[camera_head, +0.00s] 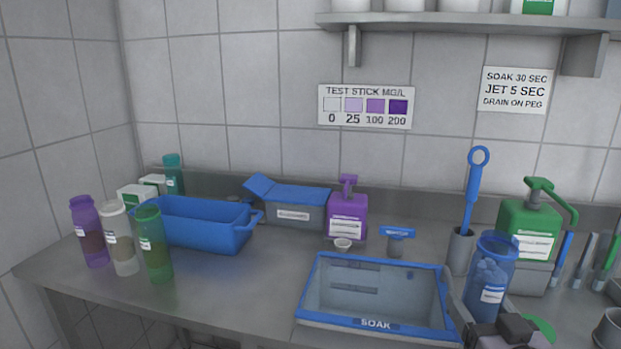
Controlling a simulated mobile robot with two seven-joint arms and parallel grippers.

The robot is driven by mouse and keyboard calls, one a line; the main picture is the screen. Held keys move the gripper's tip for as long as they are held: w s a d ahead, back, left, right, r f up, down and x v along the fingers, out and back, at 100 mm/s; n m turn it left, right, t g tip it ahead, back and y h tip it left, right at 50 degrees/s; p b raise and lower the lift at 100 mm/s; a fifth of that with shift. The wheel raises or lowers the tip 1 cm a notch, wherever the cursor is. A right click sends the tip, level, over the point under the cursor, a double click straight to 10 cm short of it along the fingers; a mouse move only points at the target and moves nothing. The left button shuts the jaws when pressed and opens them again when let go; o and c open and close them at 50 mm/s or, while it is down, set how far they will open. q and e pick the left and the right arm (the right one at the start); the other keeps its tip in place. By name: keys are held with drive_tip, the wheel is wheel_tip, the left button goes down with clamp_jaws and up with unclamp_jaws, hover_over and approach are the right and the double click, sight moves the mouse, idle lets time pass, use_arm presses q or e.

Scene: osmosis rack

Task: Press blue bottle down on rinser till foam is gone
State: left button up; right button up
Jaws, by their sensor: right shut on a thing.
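The blue bottle (496,252) is a translucent container at the right, just beyond the right edge of the soak basin. It stands roughly upright with a slight tilt, with a white label low on its side. Paler blue shapes show through its wall; I cannot tell if they are foam. My right gripper (502,328) is dark, at the bottle's lower end, and shut on it; its fingertips are partly hidden. I cannot make out a rinser under the bottle, as the gripper covers that spot. My left gripper is not in view.
The blue-rimmed soak basin (376,322) lies left of the bottle. A grey holder (461,252) with a blue brush and a green pump bottle (527,228) stand close behind. Part of a green disc (543,328) shows beside the gripper. The counter's left front is clear.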

drive_tip(key=s+a+f, duration=0.5)
drive_tip(key=s+f, duration=0.1)
drive_tip(key=s, duration=0.2)
drive_tip(key=w+d, duration=0.1)
drive_tip(key=w, duration=0.1)
drive_tip(key=w+d+p, duration=0.1)
drive_tip(key=w+d, duration=0.1)
drive_tip(key=w, duration=0.1)
drive_tip(key=w+d+p, duration=0.1)
drive_tip(key=w, duration=0.1)
drive_tip(key=shift+w+d, duration=0.3)
drive_tip(key=shift+w, duration=0.1)
drive_tip(key=shift+n+p, duration=0.35)
drive_tip(key=shift+n, duration=1.15)
drive_tip(key=n, duration=0.2)
drive_tip(key=shift+n, duration=0.4)
